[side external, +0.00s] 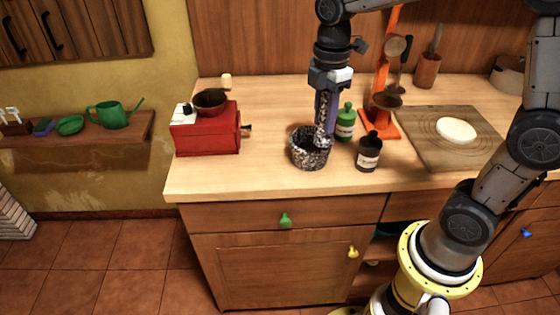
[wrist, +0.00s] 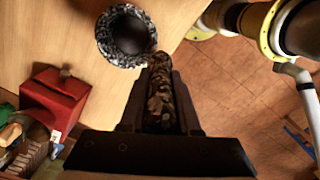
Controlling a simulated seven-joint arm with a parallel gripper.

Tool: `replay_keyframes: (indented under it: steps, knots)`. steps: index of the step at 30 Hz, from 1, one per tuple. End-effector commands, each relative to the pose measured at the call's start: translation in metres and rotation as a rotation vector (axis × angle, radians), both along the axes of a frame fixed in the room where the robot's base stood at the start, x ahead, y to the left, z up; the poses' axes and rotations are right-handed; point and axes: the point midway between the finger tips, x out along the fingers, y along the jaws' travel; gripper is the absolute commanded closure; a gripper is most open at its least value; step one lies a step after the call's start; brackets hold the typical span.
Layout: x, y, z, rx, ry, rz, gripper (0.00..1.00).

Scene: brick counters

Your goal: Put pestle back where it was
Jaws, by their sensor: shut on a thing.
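The pestle (side external: 322,130) is a speckled black-and-grey rod, held roughly upright. My gripper (side external: 328,105) is shut on it. In the wrist view the pestle (wrist: 160,95) lies between both fingers. The mortar (side external: 310,154) is a matching speckled bowl standing upright on the counter near its front edge. In the side view the pestle's lower end overlaps the mortar's right rim. In the wrist view the mortar (wrist: 125,60) is up and left of the pestle's tip, close to it. I cannot tell whether the tip is inside the rim or touches it.
A green bottle (side external: 345,122) and a dark labelled bottle (side external: 368,152) stand close on the mortar's right. A red grinder box (side external: 208,134) is at left. An orange stand (side external: 380,125) and a wooden board (side external: 425,148) with dough are at right. Counter left of the mortar is clear.

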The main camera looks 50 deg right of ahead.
Motion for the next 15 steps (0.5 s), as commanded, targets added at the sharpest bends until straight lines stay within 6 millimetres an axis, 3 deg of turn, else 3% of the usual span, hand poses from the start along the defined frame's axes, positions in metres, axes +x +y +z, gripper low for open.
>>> replay_keyframes:
  steps: [3, 8, 11, 15]
  knots:
    - [-0.022, 0.027, 0.013, 0.000, -0.004, 0.052, 1.00]
    - [-0.030, 0.045, 0.021, 0.000, -0.001, 0.112, 1.00]
    - [-0.022, 0.050, 0.018, 0.000, 0.003, 0.124, 1.00]
    - [0.006, 0.054, 0.005, -0.001, 0.005, 0.124, 1.00]
